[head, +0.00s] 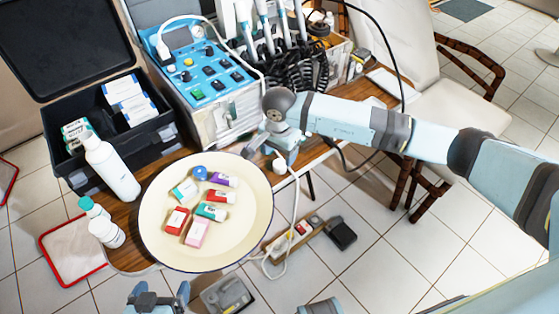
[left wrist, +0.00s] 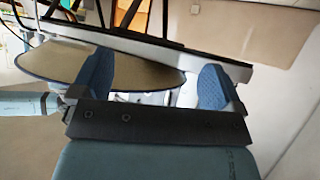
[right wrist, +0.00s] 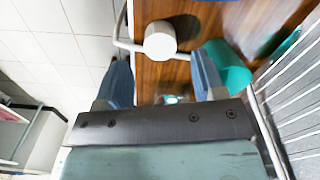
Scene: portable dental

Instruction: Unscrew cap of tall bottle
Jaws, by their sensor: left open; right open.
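The tall white bottle (head: 114,172) stands at the left edge of the wooden table, between the black case and the round tray. Its narrower pale top (head: 88,138) is in place. My left gripper (head: 157,292) is at the bottom of the head view, apart from the bottle; its open, empty jaws (left wrist: 155,82) show in the left wrist view. My right arm reaches in from the right to the table's right side.
A round cream tray (head: 245,240) holds several small boxes and tubes. A black case (head: 165,128) and blue-panelled unit (head: 205,75) stand behind. A white round object (right wrist: 160,40) is near my right jaws.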

